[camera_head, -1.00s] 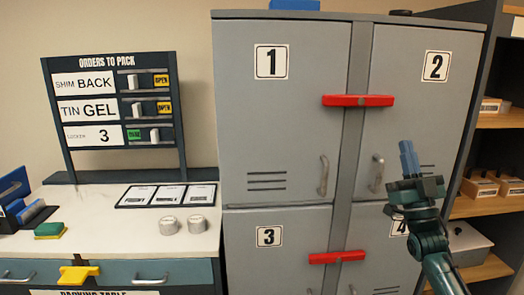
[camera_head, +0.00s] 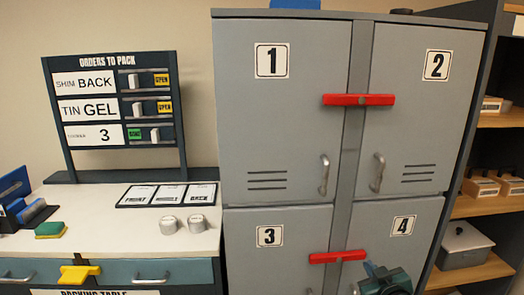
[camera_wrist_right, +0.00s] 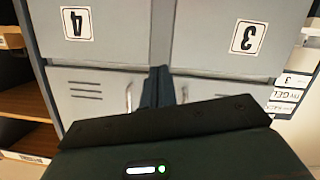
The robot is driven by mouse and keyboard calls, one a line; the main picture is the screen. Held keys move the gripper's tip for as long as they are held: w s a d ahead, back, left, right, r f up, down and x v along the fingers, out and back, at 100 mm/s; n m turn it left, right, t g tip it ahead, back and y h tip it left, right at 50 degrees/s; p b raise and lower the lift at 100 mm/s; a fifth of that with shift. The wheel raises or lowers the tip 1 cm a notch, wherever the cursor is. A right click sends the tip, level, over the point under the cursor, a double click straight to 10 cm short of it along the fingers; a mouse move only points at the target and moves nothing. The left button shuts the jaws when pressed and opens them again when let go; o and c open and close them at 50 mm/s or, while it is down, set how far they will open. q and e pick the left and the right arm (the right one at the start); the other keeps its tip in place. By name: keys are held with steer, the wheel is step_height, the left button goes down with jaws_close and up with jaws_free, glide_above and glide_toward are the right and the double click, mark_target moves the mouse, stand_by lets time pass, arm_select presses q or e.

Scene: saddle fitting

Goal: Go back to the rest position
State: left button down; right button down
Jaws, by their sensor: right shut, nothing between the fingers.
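My right gripper (camera_head: 372,268) shows at the bottom edge of the head view, in front of the lower lockers, with only its fingers and part of its body in the picture. Its blue fingers are together with nothing between them. In the right wrist view the fingers (camera_wrist_right: 158,85) point toward the lockers, and that picture is upside down. My left gripper is in neither view.
The grey locker block (camera_head: 285,110) has closed doors numbered 1 to 4 and two red bars (camera_head: 358,100). A white packing table (camera_head: 90,210) with an orders board (camera_head: 120,58) stands left. Wooden shelves (camera_head: 500,120) stand right.

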steer(key=s+a+f+g+y, duration=0.1)
steer(key=s+a+f, duration=0.3)
steer(key=s, duration=0.6)
steer(key=s+a+f+g+y, duration=0.1)
steer(key=s+a+f, duration=0.3)
steer(key=s, duration=0.6)
steer(key=s+a+f+g+y, duration=0.1)
steer(key=s+a+f, duration=0.3)
steer(key=s, duration=0.6)
steer(key=shift+s+a+f+m+g, duration=0.15)
steer(key=shift+a+f+m+g, duration=0.2)
steer(key=shift+a+g, duration=0.45)
steer(key=shift+r, duration=0.1)
